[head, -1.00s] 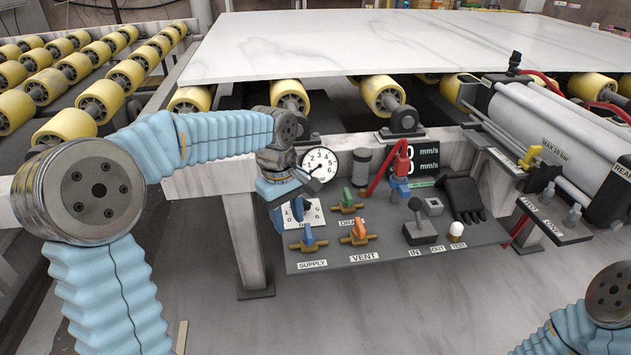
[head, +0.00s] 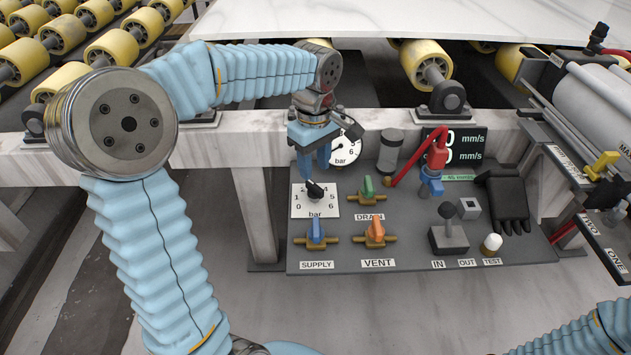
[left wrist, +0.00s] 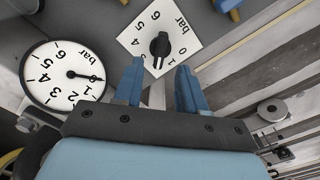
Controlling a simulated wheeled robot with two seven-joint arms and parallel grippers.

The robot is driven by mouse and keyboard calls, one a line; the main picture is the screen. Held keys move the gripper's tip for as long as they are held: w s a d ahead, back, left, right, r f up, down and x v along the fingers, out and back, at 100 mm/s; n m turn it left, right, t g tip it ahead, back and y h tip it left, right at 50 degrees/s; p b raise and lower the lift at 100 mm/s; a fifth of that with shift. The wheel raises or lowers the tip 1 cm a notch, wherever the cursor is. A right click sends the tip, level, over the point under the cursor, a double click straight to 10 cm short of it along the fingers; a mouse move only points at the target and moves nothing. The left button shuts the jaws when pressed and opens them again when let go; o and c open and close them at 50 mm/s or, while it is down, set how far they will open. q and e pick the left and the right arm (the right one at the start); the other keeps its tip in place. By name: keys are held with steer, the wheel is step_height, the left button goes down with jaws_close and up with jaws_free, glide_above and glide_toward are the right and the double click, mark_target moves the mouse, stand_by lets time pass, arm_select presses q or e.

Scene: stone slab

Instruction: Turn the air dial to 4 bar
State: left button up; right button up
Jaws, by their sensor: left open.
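The air dial (head: 315,191) is a black knob on a white plate numbered 0 to 6 and marked bar, at the left of the control panel. It also shows in the left wrist view (left wrist: 160,45), where the knob's pale mark points toward the fingers, near the 1. I cannot read its exact setting. My left gripper (head: 314,168) is open, its blue fingers pointing down just behind the knob and apart from it. Both fingers (left wrist: 161,85) show in the wrist view with nothing between them. The round gauge (left wrist: 65,75) has its needle near 0.
A red-handled item (head: 436,160) stands behind. The stone slab (head: 400,20) lies beyond.

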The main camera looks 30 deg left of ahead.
mark_target(315, 185)
arm_select(q)
step_height(315, 185, down, 5)
steer(key=shift+f, duration=0.2)
jaws_close()
